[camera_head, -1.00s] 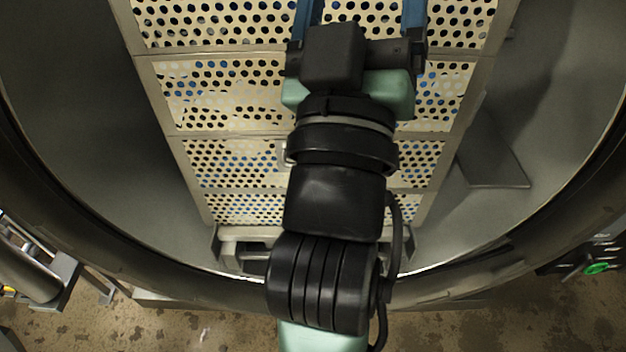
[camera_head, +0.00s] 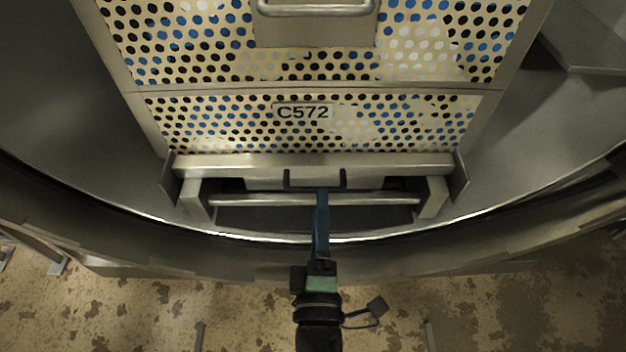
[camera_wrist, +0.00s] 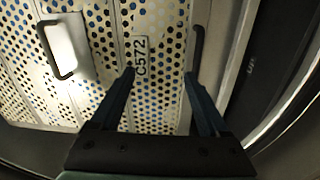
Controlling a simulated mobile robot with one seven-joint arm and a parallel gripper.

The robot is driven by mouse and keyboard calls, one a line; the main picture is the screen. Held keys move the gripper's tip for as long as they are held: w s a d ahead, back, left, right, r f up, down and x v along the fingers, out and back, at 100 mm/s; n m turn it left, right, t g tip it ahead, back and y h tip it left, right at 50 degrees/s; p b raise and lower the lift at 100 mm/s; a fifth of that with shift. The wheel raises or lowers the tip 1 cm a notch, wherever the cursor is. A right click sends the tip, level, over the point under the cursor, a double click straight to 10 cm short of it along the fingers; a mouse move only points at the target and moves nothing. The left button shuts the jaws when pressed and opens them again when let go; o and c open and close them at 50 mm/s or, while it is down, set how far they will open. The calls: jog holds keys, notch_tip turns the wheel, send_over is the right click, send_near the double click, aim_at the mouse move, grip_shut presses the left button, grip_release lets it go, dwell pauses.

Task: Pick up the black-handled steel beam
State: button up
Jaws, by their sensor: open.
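The steel beam (camera_head: 230,165) lies level across the foot of the perforated crate stack in the head view. Its black handle (camera_head: 315,183) is at the middle of its front. My gripper (camera_head: 322,194) is just in front of the handle, seen edge-on, with its blue fingers pointing at it. In the wrist view my gripper (camera_wrist: 160,76) is open with nothing between the fingers. There the black handle (camera_wrist: 198,48) is just beyond the right fingertip, and the beam (camera_wrist: 236,60) runs behind it. I cannot tell whether the finger touches the handle.
The cream perforated crate (camera_head: 220,120) labelled C572 stands above the beam. A metal loop handle (camera_head: 315,8) is on the stack higher up. The round vessel rim (camera_head: 130,218) curves below and around my arm. A lower crossbar (camera_head: 385,200) sits under the beam.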

aim_at(291, 173)
notch_tip(291, 173, down, 6)
jog(key=a+f+n+b, duration=0.1)
jog(key=n, duration=0.1)
jog(key=shift+m+g+y, duration=0.3)
jog(key=shift+g, duration=0.1)
jog(key=w, duration=1.2)
jog(key=shift+a+r, duration=0.25)
jog(key=shift+r, duration=0.15)
jog(key=shift+s, duration=0.1)
grip_shut()
jog(key=shift+r, duration=0.25)
